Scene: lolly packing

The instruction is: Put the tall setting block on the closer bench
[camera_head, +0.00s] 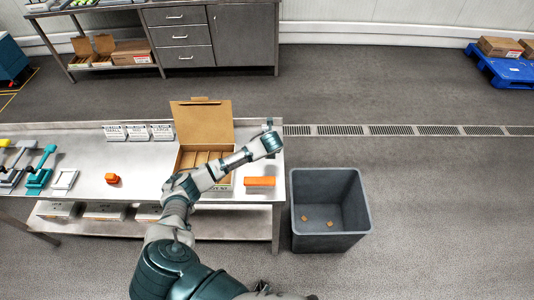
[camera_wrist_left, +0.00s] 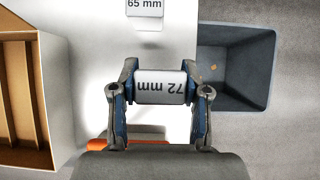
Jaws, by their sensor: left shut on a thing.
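My left gripper (camera_head: 270,138) is over the right end of the closer bench (camera_head: 80,150). In the left wrist view the left gripper (camera_wrist_left: 160,92) is shut on a white block marked 72 mm (camera_wrist_left: 160,87), with one finger on each side. The marking reads upside down there. The bright bench top shows behind the block; I cannot tell the gap between them. In the head view the block is too small or hidden to make out. A second white piece marked 65 mm (camera_wrist_left: 145,8) shows at the top of the wrist view. My right gripper is not in view.
An open cardboard box (camera_head: 203,124) with dividers stands left of the gripper. An orange block (camera_head: 260,181) lies nearer on the bench, and a small orange piece (camera_head: 112,178) farther left. A grey bin (camera_head: 330,243) stands on the floor at right. A farther bench (camera_head: 240,40) is behind.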

